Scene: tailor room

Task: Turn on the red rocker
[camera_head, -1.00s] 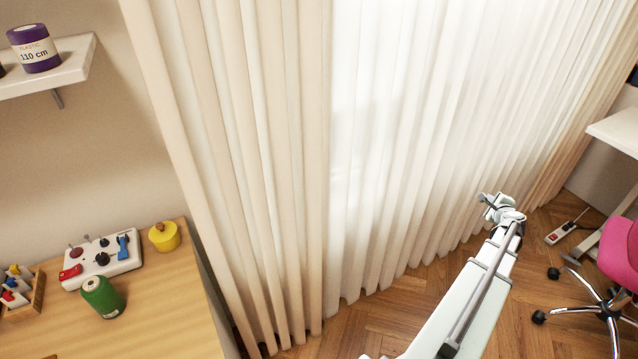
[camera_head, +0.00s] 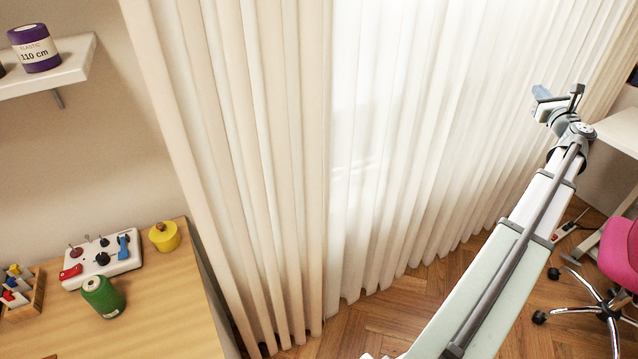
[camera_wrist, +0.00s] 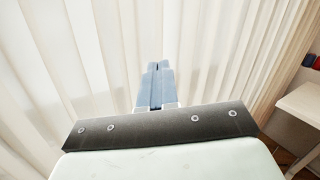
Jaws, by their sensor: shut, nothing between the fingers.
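The red rocker (camera_head: 70,272) sits at the front left of a white control box (camera_head: 103,261) on the wooden table at the left of the head view. The box also carries a black knob (camera_head: 102,258), a blue switch (camera_head: 123,246) and small toggle levers. My gripper (camera_head: 541,93) is far from the box, raised in front of the curtain at the right. In the wrist view its blue fingers (camera_wrist: 157,86) are together with nothing between them. The wrist view does not show the box.
A green thread spool (camera_head: 103,297) stands just in front of the box, and a yellow tin (camera_head: 164,236) right of it. A wooden tray (camera_head: 37,296) lies left. A shelf (camera_head: 62,68) hangs above. A pink chair (camera_head: 622,254) and white table (camera_head: 622,131) are at the right.

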